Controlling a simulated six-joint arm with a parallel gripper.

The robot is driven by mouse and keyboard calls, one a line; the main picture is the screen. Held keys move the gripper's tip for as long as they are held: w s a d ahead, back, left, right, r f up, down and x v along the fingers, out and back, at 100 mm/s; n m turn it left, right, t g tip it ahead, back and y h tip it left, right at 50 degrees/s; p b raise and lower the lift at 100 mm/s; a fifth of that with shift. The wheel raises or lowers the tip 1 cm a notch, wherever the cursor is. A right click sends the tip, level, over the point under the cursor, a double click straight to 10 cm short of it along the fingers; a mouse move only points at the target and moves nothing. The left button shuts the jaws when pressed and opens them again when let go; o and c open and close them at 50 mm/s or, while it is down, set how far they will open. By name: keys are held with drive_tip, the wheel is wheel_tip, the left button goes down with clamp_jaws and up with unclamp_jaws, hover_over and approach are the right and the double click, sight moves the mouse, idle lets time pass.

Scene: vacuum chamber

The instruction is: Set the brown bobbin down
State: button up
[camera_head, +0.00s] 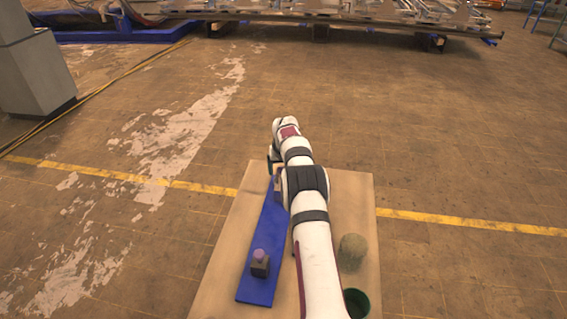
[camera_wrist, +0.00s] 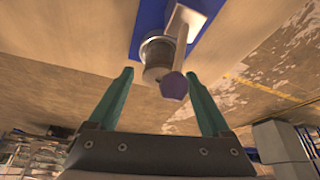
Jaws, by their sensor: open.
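In the wrist view, a grey-brown cylinder that looks like the brown bobbin (camera_wrist: 156,57) sits by the blue strip, with a pale ring at its far end. A purple hexagonal piece (camera_wrist: 174,86) overlaps its right side. My gripper (camera_wrist: 159,73) has two green fingers spread apart, one on each side of the cylinder, with gaps to both. The cylinder is level with the fingertips or just beyond them. In the head view, my arm hides most of the gripper and the bobbin at the far end of the blue strip (camera_head: 263,225).
A dark block with a purple top (camera_head: 260,264) stands on the strip's near end. Right of my arm are an olive-grey cylinder (camera_head: 352,250) and a dark green cup (camera_head: 356,303) on the tan table (camera_head: 220,270). A grey bar (camera_wrist: 183,22) runs close beside the bobbin.

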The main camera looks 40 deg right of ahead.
drive_tip(key=v, duration=1)
drive_tip(key=s+a+r+y, duration=0.1)
drive_tip(key=s+a+r, duration=0.25)
drive_tip(key=a, duration=0.25)
drive_tip(key=s+a+r+g, duration=0.1)
drive_tip(key=s+a+r, duration=0.2)
drive_tip(key=s+a, duration=0.3)
drive_tip(key=s+a+r+y, duration=0.1)
drive_tip(key=s+a+r, duration=0.2)
drive_tip(key=a, duration=0.4)
drive_tip(key=s+a+g, duration=0.1)
drive_tip(key=s+a, duration=0.3)
drive_tip(key=s, duration=0.5)
drive_tip(key=s+a+f+g+y, duration=0.1)
drive_tip(key=s+a, duration=0.4)
drive_tip(key=s, duration=0.4)
drive_tip(key=s+a+f+g+y, duration=0.1)
drive_tip(key=s+a, duration=0.4)
drive_tip(key=s, duration=0.5)
drive_tip(key=shift+a+f, duration=0.2)
drive_tip(key=shift+f, duration=0.05)
drive_tip(key=shift+w, duration=0.1)
